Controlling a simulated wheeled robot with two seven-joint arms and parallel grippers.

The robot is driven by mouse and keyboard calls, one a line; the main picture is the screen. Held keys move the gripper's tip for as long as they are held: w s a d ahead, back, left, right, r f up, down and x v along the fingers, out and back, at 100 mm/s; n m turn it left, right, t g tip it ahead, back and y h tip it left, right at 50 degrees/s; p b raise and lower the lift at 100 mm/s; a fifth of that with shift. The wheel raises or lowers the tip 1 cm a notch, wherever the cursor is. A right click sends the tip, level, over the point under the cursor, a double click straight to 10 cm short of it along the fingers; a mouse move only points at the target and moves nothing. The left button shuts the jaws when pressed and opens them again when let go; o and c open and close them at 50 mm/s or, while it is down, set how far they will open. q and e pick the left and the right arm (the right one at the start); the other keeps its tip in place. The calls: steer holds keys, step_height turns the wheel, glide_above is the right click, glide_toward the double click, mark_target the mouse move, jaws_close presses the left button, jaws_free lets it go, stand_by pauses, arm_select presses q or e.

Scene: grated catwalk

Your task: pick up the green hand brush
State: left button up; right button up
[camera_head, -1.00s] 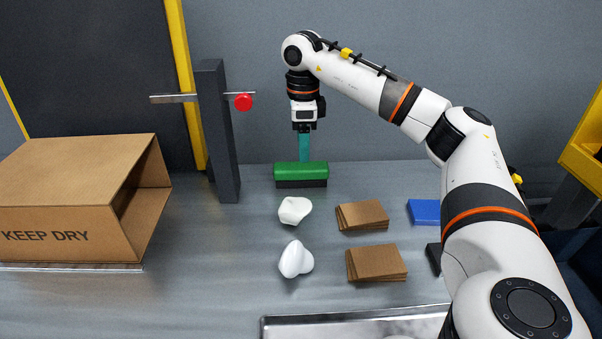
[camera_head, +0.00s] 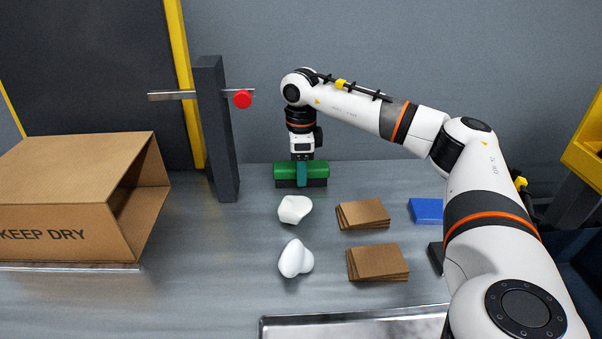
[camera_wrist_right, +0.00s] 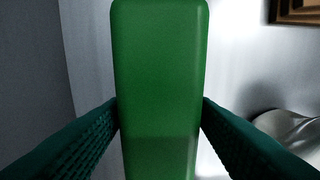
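The green hand brush (camera_head: 317,170) lies on the grey worktop near the back wall, its green body on top and its dark bristle side below. My right gripper (camera_head: 302,180) points straight down at its middle, with one teal finger in front of it. In the right wrist view the brush (camera_wrist_right: 160,75) runs between the two fingers (camera_wrist_right: 160,108). Their tips meet its edges with no clear gap, but I cannot tell whether they grip it. The brush appears to rest on the worktop. My left gripper is not in view.
Two white lumpy pieces (camera_head: 295,209) and two cardboard stacks (camera_head: 363,214) lie in front of the brush. A dark post (camera_head: 215,130) with a red knob (camera_head: 243,99) and an open carton (camera_head: 70,185) stand left. A blue block (camera_head: 426,211) and metal tray (camera_head: 350,325) are also near.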

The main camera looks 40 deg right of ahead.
steer(key=c, duration=0.7)
steer(key=shift+r, duration=0.35)
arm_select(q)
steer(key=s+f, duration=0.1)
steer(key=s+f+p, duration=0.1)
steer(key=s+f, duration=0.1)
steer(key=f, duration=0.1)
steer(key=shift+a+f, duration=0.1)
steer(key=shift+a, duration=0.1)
arm_select(e)
step_height(320, 180, up, 9)
steer(key=shift+r, duration=0.2)
